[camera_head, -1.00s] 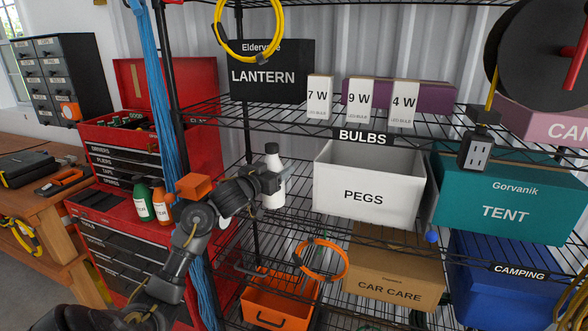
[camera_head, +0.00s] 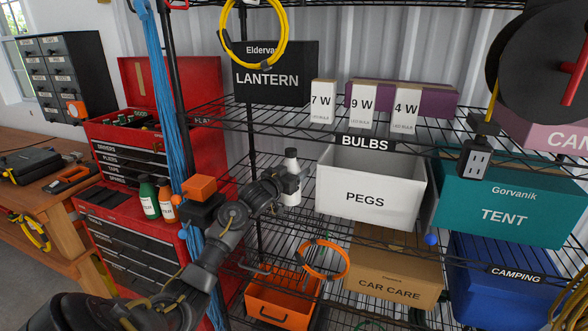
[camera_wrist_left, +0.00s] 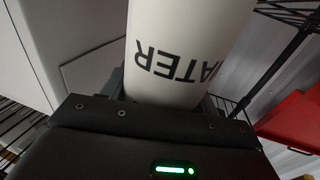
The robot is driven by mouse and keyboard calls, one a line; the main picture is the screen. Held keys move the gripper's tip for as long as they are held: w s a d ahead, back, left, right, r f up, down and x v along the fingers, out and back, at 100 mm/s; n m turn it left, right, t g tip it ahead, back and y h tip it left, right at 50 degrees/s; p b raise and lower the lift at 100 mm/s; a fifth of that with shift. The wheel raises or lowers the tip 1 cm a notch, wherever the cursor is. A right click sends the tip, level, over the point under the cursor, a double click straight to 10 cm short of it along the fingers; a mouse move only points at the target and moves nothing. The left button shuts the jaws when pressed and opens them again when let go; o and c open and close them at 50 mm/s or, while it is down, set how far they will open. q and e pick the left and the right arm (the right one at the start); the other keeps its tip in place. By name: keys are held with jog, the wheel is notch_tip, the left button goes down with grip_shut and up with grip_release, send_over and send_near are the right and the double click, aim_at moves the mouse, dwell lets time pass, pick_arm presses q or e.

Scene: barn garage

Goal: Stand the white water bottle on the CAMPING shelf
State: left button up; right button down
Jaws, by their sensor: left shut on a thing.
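The white water bottle (camera_head: 291,190), with a black cap, is upright in the head view, just left of the white PEGS bin (camera_head: 368,205). My left gripper (camera_head: 287,184) is shut on its body, and its fingers hide part of it. In the left wrist view the bottle (camera_wrist_left: 185,50) fills the upper middle, with upside-down "WATER" lettering. The CAMPING label (camera_head: 515,274) is on the front rail of the wire shelf (camera_head: 335,219) that bears the PEGS bin and the teal TENT box (camera_head: 505,215). The bottle is at that shelf's left part; I cannot tell whether its base touches the wires. My right gripper is out of view.
The BULBS shelf (camera_head: 220,118) is above, with the LANTERN box (camera_head: 267,90) and bulb boxes. A black post (camera_head: 172,90) and blue rope (camera_head: 156,100) stand left of the arm. An orange cable ring (camera_head: 325,241) hangs below. Free wire shelf lies around the bottle.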

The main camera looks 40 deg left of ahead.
pick_arm(q)
jog(key=o, duration=1.3)
jog(key=shift+s+f, duration=0.1)
jog(key=shift+s, duration=0.3)
jog(key=s+b, duration=0.1)
jog(key=s, duration=0.2)
jog(key=s+d+b, duration=0.1)
jog(key=s, duration=0.7)
jog(key=shift+s+d+b, duration=0.15)
jog(key=shift+b, duration=0.25)
